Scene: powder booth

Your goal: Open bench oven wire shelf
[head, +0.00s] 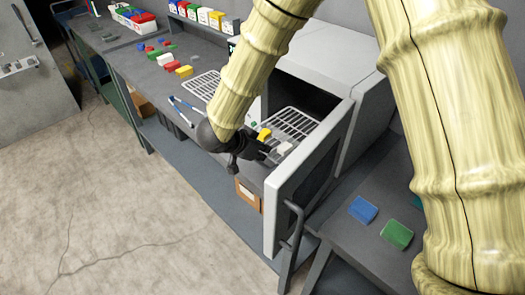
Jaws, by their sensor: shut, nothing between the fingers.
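The bench oven (340,55) is a pale box on the bench. Its door (308,170) stands open toward me, with a dark window and a grey handle (293,228). The wire shelf (297,120) is a white grid at the oven's mouth, its rear part in the dark interior. A yellow block (264,134) and a whitish block (284,148) show by its front. My gripper (270,155) is shut and empty, close to the shelf's front and left of the open door. My arm and gripper hide part of that front, so I cannot tell whether they touch.
A second wire rack (203,85), blue-and-white pens (186,108) and coloured blocks (176,66) lie on the bench (135,65). A blue block (363,209) and a green block (397,234) lie on the surface at right. The floor (130,200) at left is clear.

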